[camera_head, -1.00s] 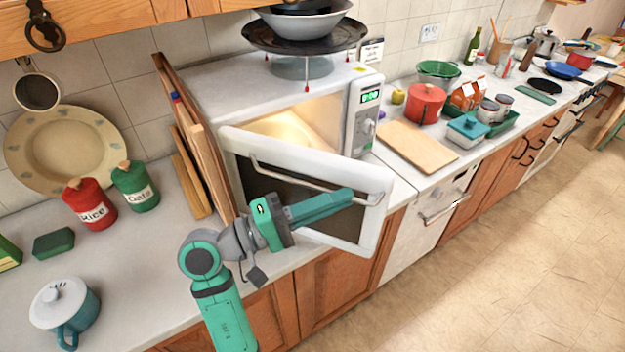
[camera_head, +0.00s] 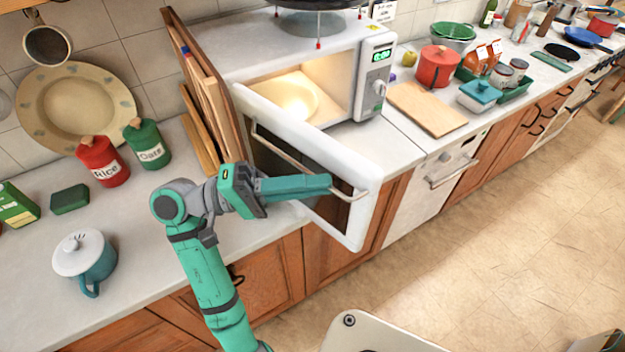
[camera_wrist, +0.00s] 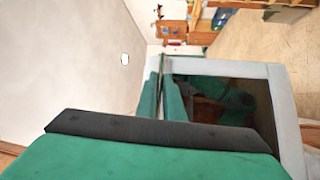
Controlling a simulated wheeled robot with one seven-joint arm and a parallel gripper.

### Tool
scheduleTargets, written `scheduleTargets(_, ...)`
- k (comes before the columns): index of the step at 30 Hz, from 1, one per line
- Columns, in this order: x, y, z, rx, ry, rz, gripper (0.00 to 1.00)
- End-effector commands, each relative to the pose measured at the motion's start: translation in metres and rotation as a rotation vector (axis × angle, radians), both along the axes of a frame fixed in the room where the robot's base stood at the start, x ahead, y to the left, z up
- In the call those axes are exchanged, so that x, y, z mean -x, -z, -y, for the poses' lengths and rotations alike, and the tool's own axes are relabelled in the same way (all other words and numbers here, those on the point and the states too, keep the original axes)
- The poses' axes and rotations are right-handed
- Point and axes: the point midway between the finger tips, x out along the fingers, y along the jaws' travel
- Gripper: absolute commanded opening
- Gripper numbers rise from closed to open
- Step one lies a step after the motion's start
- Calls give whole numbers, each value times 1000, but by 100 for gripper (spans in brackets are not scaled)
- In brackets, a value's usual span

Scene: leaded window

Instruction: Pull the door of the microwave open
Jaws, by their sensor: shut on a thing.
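The white microwave (camera_head: 372,92) stands on the counter with its lit inside and turntable plate (camera_head: 293,97) showing. Its door (camera_head: 366,216) is hinged at the left and stands well open, swung out over the counter's front edge. A long bar handle (camera_head: 285,152) runs across the door's outer face. My gripper (camera_head: 328,184) is shut on the handle near its right, free end. The jaws hide that part of the bar. In the wrist view the door's dark window (camera_wrist: 225,98) and pale frame show beyond my gripper.
Wooden boards (camera_head: 205,95) lean close to the microwave's left side. Red and green canisters (camera_head: 103,160) and a lidded teal mug (camera_head: 86,257) stand on the left counter. A cutting board (camera_head: 428,108) lies right of the microwave. The floor (camera_head: 500,230) in front is clear.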

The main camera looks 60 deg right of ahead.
Motion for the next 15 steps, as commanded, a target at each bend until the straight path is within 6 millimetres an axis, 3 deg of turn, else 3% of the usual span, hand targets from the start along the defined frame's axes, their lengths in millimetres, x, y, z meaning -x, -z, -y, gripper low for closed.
scheduleTargets(6,0,0,0,0,-1,-1,0)
scheduleTargets(7,0,0,0,0,-1,-1,12)
scheduleTargets(9,0,0,0,0,-2,0,26)
scheduleTargets(15,0,0,0,1,-2,0,26)
